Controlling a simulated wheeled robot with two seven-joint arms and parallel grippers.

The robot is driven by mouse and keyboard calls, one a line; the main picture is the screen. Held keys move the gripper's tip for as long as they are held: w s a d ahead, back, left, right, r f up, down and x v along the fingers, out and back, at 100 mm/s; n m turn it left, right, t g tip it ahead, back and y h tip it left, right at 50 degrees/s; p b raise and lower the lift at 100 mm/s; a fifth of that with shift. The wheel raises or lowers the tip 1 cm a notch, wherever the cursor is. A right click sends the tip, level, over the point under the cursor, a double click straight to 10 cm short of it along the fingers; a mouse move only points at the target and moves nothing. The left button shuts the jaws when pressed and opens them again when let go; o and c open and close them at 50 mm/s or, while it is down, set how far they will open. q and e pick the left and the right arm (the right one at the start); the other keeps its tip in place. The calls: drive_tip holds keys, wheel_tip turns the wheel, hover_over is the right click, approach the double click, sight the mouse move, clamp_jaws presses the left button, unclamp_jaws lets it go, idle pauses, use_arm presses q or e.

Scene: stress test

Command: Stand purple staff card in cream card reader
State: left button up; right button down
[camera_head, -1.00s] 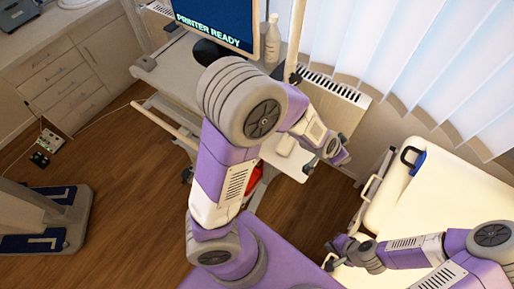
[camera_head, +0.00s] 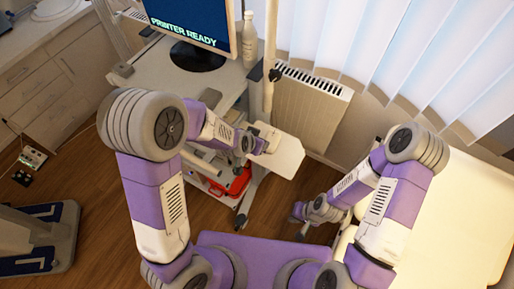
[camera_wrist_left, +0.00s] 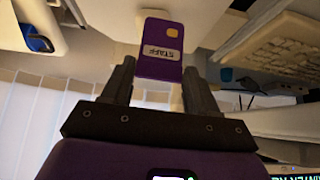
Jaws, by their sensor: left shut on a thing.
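The purple staff card (camera_wrist_left: 160,48), with a pale STAFF label and a yellow chip, is upright between the fingertips of my left gripper (camera_wrist_left: 160,84) in the left wrist view. That gripper is shut on it. In the head view my left gripper (camera_head: 247,146) is at the small white shelf, close beside a cream block that looks like the card reader (camera_head: 268,132). The card cannot be made out there, and the gripper partly covers the block. My right gripper (camera_head: 299,220) appears open and empty, low beside the bed.
A monitor (camera_head: 195,25) reading PRINTER READY and a white bottle (camera_head: 248,32) stand on the cart behind. The shelf's right part (camera_head: 288,158) is bare. A red bin (camera_head: 232,186) sits below. A pale bed (camera_head: 460,215) is on the right, a radiator (camera_head: 312,105) behind.

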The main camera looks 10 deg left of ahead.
use_arm(q)
wheel_tip(320, 180, down, 4)
drive_tip(key=shift+f, duration=0.1)
drive_tip(key=shift+s, duration=0.1)
drive_tip(key=shift+f+b, duration=0.2)
drive_tip(key=shift+b, duration=0.25)
drive_tip(key=o, duration=0.9)
drive_tip(key=shift+r, duration=0.15)
